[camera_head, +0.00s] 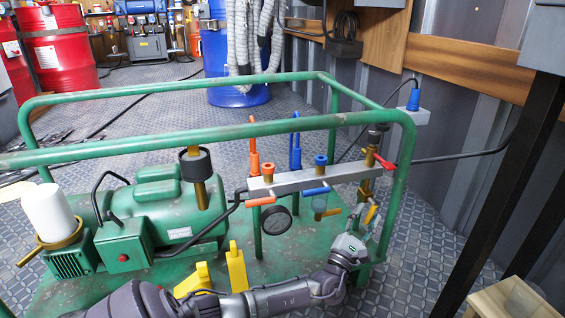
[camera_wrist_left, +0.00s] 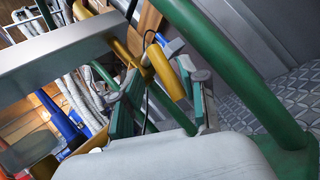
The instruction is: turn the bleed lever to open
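A yellow lever (camera_head: 371,214), which looks like the bleed lever, hangs on the brass pipework below the right end of the grey manifold bar (camera_head: 320,180). In the left wrist view the lever (camera_wrist_left: 168,72) is a thick yellow handle, tilted, on a brass stem. My left gripper (camera_head: 362,226) is right at it. In the wrist view the gripper (camera_wrist_left: 162,98) has its fingers apart, one on each side of the lever's lower end. I cannot tell whether either finger touches it. My right gripper is not in view.
A green tube frame (camera_head: 250,130) surrounds the machine; its right post (camera_head: 398,190) stands close beside my left gripper. A red lever (camera_head: 388,163) sits above the yellow one. Orange and blue valves line the bar. A gauge (camera_head: 277,220) hangs left of the gripper.

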